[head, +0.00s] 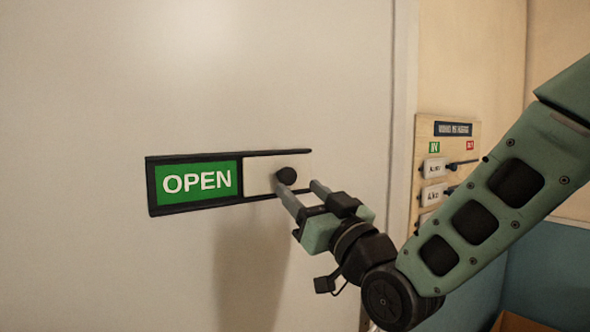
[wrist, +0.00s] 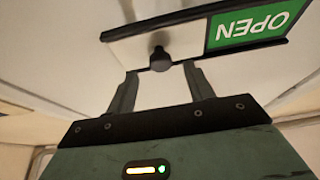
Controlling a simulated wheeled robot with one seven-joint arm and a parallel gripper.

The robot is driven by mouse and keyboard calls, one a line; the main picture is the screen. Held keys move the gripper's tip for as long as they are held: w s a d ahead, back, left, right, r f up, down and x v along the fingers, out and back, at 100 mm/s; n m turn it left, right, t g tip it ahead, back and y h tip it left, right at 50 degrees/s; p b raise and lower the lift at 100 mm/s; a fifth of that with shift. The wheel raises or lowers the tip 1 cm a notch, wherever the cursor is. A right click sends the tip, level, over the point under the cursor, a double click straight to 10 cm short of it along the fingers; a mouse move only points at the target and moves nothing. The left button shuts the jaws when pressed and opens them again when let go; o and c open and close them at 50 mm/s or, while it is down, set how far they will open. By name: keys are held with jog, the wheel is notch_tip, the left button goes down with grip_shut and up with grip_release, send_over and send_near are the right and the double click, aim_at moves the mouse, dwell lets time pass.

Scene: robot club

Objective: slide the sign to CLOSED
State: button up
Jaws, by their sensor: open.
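The sliding sign is a black-railed frame (head: 195,208) on the door. Its left part shows green with the word OPEN (head: 197,182); its right part is a pale cover (head: 260,181) with a round black knob (head: 286,176). In the wrist view the sign appears upside down, with the green OPEN part (wrist: 255,22) at the upper right and the knob (wrist: 160,60) near the middle. My gripper (head: 302,190) is open at the right end of the sign. In the wrist view its two fingers (wrist: 161,78) lie either side of the knob, apart from each other; contact with it cannot be told.
The pale door (head: 110,90) is flat and clear around the sign. To the right, past the door frame (head: 403,100), a wooden board (head: 462,150) with IN and OUT labels and small sliders hangs on the wall, partly behind my arm.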

aim_at(290, 179)
jog(key=shift+p+x, duration=0.5)
jog(key=shift+x, duration=1.05)
grip_shut()
jog(key=s+a+b, duration=0.2)
jog(key=a, duration=0.2)
jog(key=s+a+b, duration=0.3)
jog(key=a, duration=0.1)
jog(key=s+a+b, duration=0.3)
jog(key=a, duration=0.1)
jog(key=shift+s+a, duration=0.2)
jog(key=shift+a, duration=0.05)
grip_release()
jog(key=shift+s+a, duration=0.1)
